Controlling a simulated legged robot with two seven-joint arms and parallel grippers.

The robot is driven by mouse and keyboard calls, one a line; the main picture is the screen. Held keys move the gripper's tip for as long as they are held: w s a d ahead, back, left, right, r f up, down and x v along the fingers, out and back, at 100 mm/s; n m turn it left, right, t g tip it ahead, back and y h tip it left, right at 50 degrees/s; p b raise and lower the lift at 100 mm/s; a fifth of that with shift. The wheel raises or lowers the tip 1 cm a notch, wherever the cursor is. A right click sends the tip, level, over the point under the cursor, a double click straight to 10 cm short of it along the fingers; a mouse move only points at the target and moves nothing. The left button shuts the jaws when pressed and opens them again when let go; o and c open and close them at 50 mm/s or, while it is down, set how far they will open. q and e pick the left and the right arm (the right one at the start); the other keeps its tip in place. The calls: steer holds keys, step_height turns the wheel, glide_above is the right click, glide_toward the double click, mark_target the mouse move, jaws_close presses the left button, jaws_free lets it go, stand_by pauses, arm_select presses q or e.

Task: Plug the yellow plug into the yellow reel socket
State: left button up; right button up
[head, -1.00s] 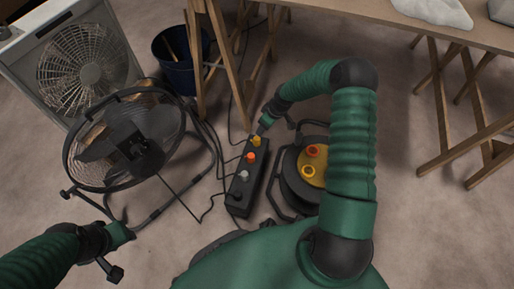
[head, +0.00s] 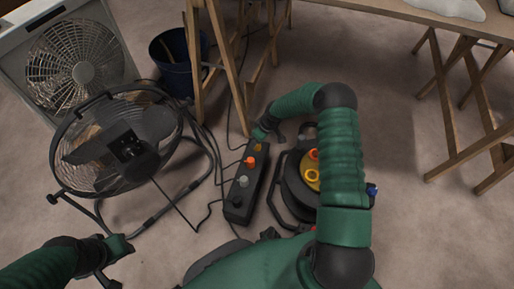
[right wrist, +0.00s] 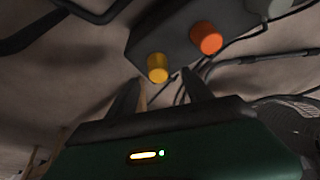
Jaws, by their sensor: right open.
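The yellow plug (head: 257,147) sits in the far end of a black power strip (head: 240,205) on the floor. It also shows in the right wrist view (right wrist: 158,68). My right gripper (head: 261,136) is just above that end of the strip. In the right wrist view its fingers (right wrist: 160,88) are open and empty, with the plug just beyond the gap between them. The cable reel (head: 292,185) stands right of the strip, with a yellow socket (head: 312,176) on its face, partly behind my right arm. My left gripper (head: 119,246) is low at the left; its jaws are unclear.
An orange plug (head: 250,161) is beside the yellow one, with a grey plug (head: 243,181) farther along. A round black fan (head: 125,145) stands left, its cable crossing the floor. A blue bucket (head: 173,65) and wooden trestle legs (head: 221,70) stand behind.

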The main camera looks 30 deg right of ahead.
steer(key=b+x, duration=0.5)
steer(key=shift+s+d+f, duration=0.15)
steer(key=shift+f, duration=0.1)
steer(key=shift+r, duration=0.2)
jaws_close()
